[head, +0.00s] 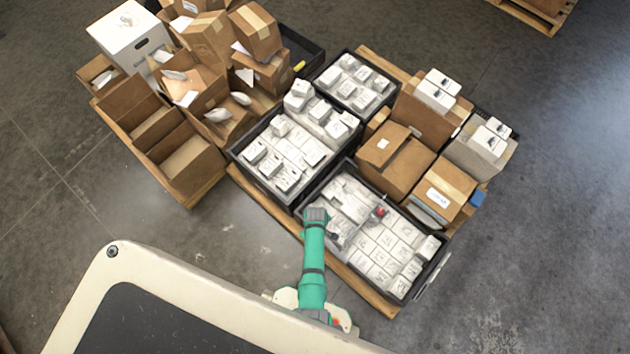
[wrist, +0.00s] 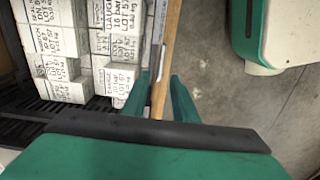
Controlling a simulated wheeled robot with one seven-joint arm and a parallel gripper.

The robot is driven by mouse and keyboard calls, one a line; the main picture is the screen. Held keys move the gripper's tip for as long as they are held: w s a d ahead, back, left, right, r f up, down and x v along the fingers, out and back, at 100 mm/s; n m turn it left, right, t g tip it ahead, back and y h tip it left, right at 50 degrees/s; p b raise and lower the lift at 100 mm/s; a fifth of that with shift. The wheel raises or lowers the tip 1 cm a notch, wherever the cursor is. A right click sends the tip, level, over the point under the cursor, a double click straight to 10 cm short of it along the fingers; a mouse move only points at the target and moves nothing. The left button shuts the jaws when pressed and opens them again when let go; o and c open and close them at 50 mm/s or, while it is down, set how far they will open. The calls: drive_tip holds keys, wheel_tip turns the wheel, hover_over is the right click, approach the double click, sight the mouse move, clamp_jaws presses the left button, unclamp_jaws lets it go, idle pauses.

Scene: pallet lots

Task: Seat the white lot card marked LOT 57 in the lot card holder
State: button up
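In the wrist view my gripper (wrist: 160,94) has its two green fingers spread apart, either side of the crate's edge and a wooden pallet board (wrist: 168,50). I see nothing clearly held between them. A thin grey and white piece (wrist: 158,62) stands edge-on at the crate wall, just beyond the fingertips; I cannot tell whether it is the lot card or its holder. White cartons (wrist: 115,78) printed LOT 57 stand in the crate to the left. In the head view my arm reaches over the front crate (head: 417,292), and my fingers cannot be made out.
Two more black crates of white cartons stand behind, one with a visible front wall (head: 262,182). Brown boxes (head: 393,165) stand at the right, and open cartons (head: 185,160) at the left on a pallet. The floor (head: 530,270) at the right is clear.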

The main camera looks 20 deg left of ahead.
drive_tip(key=shift+f, duration=2.45)
drive_tip(key=shift+s, duration=0.1)
drive_tip(key=shift+c, duration=0.6)
drive_tip(key=shift+a, duration=0.1)
clamp_jaws()
